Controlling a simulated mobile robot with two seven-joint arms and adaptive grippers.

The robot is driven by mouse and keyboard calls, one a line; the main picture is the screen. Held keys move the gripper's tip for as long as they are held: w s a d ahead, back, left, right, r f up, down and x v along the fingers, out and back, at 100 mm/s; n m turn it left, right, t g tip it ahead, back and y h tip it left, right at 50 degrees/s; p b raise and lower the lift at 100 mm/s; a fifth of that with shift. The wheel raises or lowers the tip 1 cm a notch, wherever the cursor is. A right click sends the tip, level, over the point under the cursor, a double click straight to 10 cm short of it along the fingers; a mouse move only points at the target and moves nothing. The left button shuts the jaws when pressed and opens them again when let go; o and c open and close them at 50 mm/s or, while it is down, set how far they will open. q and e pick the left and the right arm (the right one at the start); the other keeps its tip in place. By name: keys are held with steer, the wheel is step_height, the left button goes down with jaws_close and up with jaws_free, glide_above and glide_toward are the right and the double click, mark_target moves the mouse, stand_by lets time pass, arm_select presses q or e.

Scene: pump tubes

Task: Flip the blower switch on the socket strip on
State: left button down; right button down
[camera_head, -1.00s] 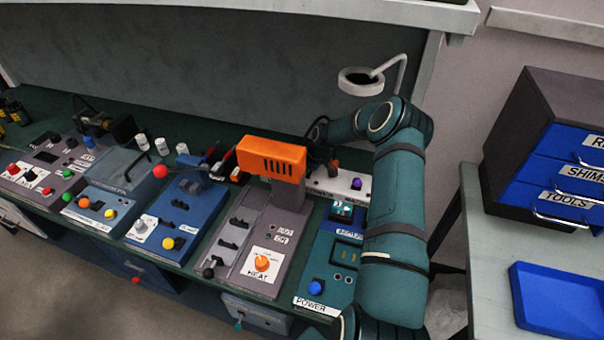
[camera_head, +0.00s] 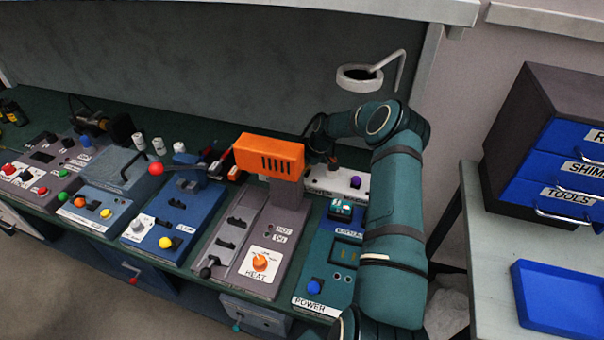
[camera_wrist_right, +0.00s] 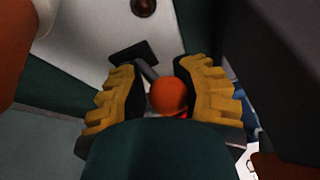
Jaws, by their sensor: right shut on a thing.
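The white socket strip (camera_head: 349,184) lies at the back right of the bench, partly hidden by my right arm and the orange box; a partly covered label is on its front. In the wrist view, the strip (camera_wrist_right: 85,40) carries a black switch base (camera_wrist_right: 134,52) with a grey lever ending in an orange-red ball (camera_wrist_right: 168,96). My right gripper (camera_wrist_right: 168,92) has its yellow-padded fingers shut around this ball. In the head view, my right gripper (camera_head: 325,156) is small and dark above the strip, and its fingers are hard to make out. My left gripper is out of view.
An orange box (camera_head: 270,156) on a grey heat panel stands close left of my right gripper. A teal power panel (camera_head: 318,270) is in front of the strip. A ring lamp (camera_head: 360,78) rises behind.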

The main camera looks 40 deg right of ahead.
steer(key=shift+w+a+f+g+y+b, duration=0.15)
steer(key=shift+a+f+g+y+b, duration=0.2)
steer(key=shift+y+b, duration=0.7)
steer(key=b, duration=0.1)
steer(key=g+y+b, duration=0.1)
steer(key=b, duration=0.1)
steer(key=shift+w+d+m+y, duration=0.2)
steer(key=shift+d+m+y, duration=0.05)
steer(key=shift+d+m, duration=0.15)
steer(key=shift+r+b, duration=0.3)
steer(key=shift+b, duration=0.25)
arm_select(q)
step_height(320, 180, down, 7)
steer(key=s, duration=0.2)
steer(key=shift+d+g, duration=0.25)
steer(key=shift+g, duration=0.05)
arm_select(e)
steer(key=shift+y, duration=0.3)
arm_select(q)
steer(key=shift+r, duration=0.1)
arm_select(e)
steer(key=shift+r, duration=0.1)
steer(key=c, duration=0.7)
jaws_free()
steer(key=shift+o, duration=0.2)
steer(key=shift+a+r, duration=0.15)
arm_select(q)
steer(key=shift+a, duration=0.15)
arm_select(e)
steer(key=shift+d, duration=0.3)
